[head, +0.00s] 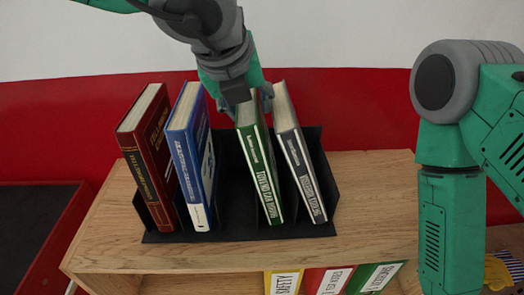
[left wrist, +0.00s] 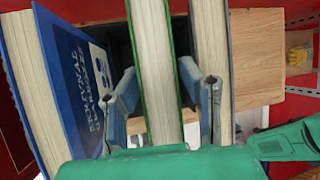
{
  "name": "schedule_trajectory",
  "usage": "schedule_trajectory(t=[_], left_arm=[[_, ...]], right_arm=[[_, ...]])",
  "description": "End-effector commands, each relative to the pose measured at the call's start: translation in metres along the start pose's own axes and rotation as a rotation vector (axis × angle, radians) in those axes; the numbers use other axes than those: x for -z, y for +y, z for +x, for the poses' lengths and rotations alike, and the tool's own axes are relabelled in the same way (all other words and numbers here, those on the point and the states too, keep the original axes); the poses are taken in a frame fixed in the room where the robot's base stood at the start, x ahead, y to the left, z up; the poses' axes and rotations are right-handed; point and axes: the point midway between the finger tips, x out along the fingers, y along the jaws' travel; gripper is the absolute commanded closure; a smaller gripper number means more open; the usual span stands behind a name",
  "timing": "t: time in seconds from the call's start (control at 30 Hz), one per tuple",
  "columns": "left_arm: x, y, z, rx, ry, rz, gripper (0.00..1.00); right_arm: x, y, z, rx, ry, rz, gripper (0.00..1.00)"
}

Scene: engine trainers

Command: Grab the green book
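The green book (head: 258,165) stands tilted in a black rack (head: 170,237) on a wooden shelf top, between a blue book (head: 192,150) and a dark grey book (head: 300,160). My left gripper (head: 249,102) is at the top of the green book, coming down from above. In the left wrist view, its two fingers (left wrist: 157,80) stand on either side of the green book (left wrist: 156,60), open around it. Small gaps show beside the book; fingertip contact is hard to tell. My right arm hangs at the right in the head view; its gripper is out of frame.
A dark red book (head: 148,150) leans at the rack's left end. The grey book is close beside the right finger. The wooden top (head: 375,190) is clear right of the rack. Yellow, red and green binders (head: 330,281) stand on the shelf below. A red wall is behind.

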Motion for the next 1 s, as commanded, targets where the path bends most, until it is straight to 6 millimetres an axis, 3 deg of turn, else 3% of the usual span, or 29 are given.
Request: schedule_trajectory(t=[0.37, 0.4, 0.5, 1.0], left_arm=[[0.0020, 0.0009, 0.0036, 0.000, 0.000, 0.000, 0.66], [0.0021, 0.0010, 0.0037, 0.000, 0.000, 0.000, 0.70], [0.0020, 0.0009, 0.0034, 0.000, 0.000, 0.000, 1.00], [-0.0015, -0.0015, -0.0024, 0.005, -0.004, -0.001, 1.00]], right_arm=[[-0.0002, 0.0000, 0.0018, 0.000, 0.000, 0.000, 0.60], [-0.0002, 0.0000, 0.0018, 0.000, 0.000, 0.000, 0.60], [-0.0002, 0.0000, 0.0016, 0.000, 0.000, 0.000, 0.60], [0.0000, 0.0000, -0.0004, 0.000, 0.000, 0.000, 0.60]])
